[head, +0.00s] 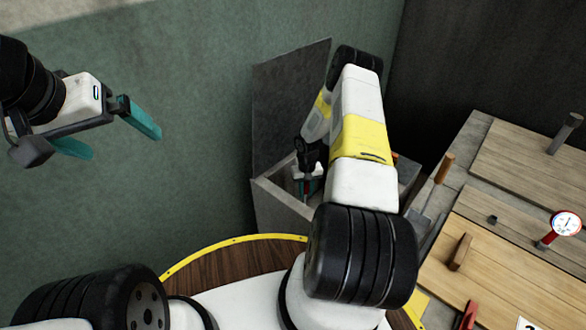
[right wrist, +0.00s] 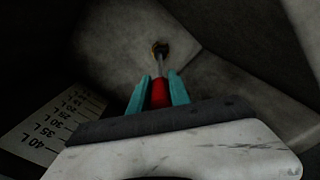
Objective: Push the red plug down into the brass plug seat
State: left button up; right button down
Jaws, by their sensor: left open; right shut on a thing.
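In the right wrist view, my right gripper (right wrist: 158,92) is shut on the red plug (right wrist: 159,93), with one teal finger on each side of it. A thin grey rod runs from the plug to the brass plug seat (right wrist: 160,48) at the bottom of the grey tank. The rod's far end meets the seat's dark opening in this view; how deep it sits I cannot tell. In the head view my right gripper (head: 306,187) is down inside the open tank (head: 285,206), partly hidden by its wall and my arm. My left gripper (head: 105,143) is open and empty in the air at the upper left.
The tank's raised lid (head: 288,95) stands behind the opening. A litre scale (right wrist: 55,125) is on the tank's inner wall. At the right are wooden lids (head: 515,235) with handles and a red-rimmed gauge (head: 565,224).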

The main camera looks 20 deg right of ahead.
aim_at(306, 183)
jog(key=shift+f, duration=1.25)
jog(key=c, duration=1.1)
grip_release()
notch_tip(306, 183, up, 8)
jog(key=shift+f, duration=0.1)
